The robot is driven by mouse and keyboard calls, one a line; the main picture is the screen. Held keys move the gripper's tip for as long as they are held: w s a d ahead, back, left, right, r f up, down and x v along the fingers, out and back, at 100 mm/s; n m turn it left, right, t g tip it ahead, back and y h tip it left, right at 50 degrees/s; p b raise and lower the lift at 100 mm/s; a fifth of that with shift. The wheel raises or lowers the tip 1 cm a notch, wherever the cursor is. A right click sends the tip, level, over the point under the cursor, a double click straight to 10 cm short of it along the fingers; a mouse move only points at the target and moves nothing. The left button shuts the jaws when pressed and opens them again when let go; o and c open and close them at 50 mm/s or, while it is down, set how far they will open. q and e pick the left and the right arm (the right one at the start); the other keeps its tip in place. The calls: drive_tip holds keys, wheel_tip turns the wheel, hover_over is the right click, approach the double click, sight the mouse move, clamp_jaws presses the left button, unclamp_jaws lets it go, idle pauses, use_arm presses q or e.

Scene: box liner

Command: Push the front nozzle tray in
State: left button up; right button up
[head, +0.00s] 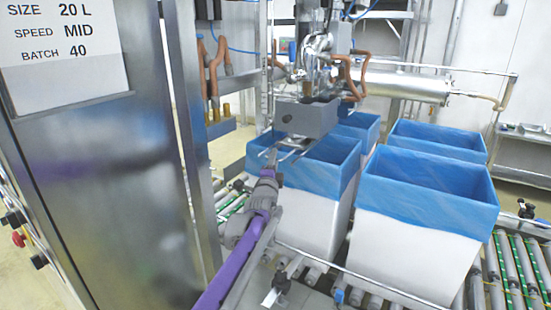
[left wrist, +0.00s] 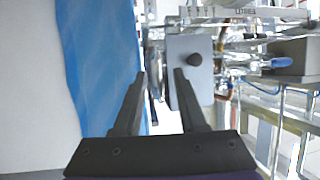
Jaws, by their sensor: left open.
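The front nozzle tray is a grey box-shaped tray (head: 306,117) with a dark round knob on its near face. It sits under the nozzle head, above the rear part of the blue-lined box. My left gripper (head: 283,153) is just below and in front of the tray, over the near blue-lined box. In the left wrist view the tray's grey face (left wrist: 190,50) and knob lie beyond the open fingers (left wrist: 160,75). The right fingertip overlaps the face in the picture; I cannot tell whether it touches. My right gripper is not in view.
White boxes with blue liners (head: 430,190) stand on the roller conveyor (head: 515,265). A second grey-blue tray (head: 221,128) is under copper nozzles at the left. A steel cabinet panel (head: 100,190) with a label sheet (head: 60,45) stands left of my arm.

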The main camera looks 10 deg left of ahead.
use_arm(q)
drive_tip(key=s+f+b, duration=0.1)
drive_tip(key=s, duration=0.6)
drive_tip(key=shift+d, duration=0.15)
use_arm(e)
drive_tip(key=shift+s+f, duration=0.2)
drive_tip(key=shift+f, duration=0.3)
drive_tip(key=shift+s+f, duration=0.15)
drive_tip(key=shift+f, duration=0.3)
use_arm(q)
drive_tip(key=w, duration=0.2)
drive_tip(key=w+b, duration=0.1)
drive_tip(key=w, duration=0.2)
drive_tip(key=w+r, duration=0.1)
drive_tip(key=w, duration=0.2)
drive_tip(key=shift+a+b, duration=0.35)
drive_tip(key=shift+r, duration=0.1)
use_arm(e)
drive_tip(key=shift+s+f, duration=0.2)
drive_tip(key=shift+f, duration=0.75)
